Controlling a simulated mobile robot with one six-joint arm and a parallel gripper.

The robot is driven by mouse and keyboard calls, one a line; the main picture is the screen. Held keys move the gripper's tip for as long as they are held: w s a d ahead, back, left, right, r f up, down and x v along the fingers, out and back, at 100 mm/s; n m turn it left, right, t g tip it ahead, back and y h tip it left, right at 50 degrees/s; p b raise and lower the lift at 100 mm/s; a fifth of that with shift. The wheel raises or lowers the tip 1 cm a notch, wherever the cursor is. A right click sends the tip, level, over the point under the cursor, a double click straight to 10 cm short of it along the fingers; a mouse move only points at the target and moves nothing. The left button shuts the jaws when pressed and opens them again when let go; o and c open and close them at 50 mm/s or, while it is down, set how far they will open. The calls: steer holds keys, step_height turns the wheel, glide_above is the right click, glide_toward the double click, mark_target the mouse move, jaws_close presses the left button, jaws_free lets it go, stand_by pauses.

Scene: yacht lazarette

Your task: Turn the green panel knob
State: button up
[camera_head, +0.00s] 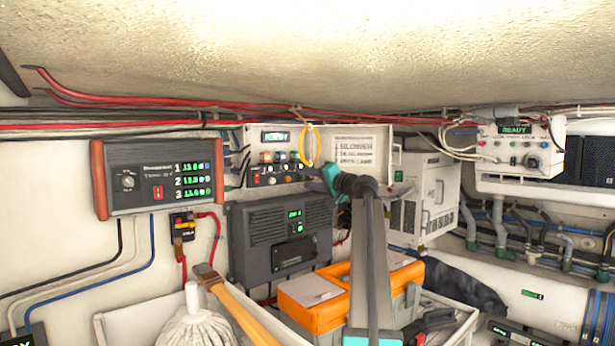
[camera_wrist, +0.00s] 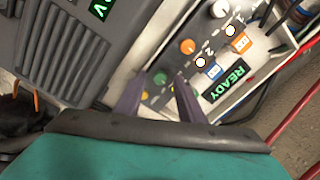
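The green knob (camera_wrist: 160,78) is a small round knob on the dark strip of a white panel (camera_wrist: 130,70), last in a line with an orange and a white knob. In the wrist view it shows between the tips of my gripper (camera_wrist: 160,88). The two purple fingers stand apart on either side of it; I cannot tell whether they touch it. There I cannot make out the green knob clearly.
An orange knob (camera_wrist: 187,46) and a white knob (camera_wrist: 220,8) sit close by on the strip. A yellow cable loop (camera_head: 309,145) hangs before the panel. A dark grey unit (camera_head: 255,238) is below it, and an orange toolbox (camera_head: 315,312) stands under my arm.

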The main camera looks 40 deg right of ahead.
steer(key=shift+w, duration=0.35)
jaws_close()
steer(key=shift+m, duration=0.5)
steer(key=m, duration=0.8)
stand_by(0.5)
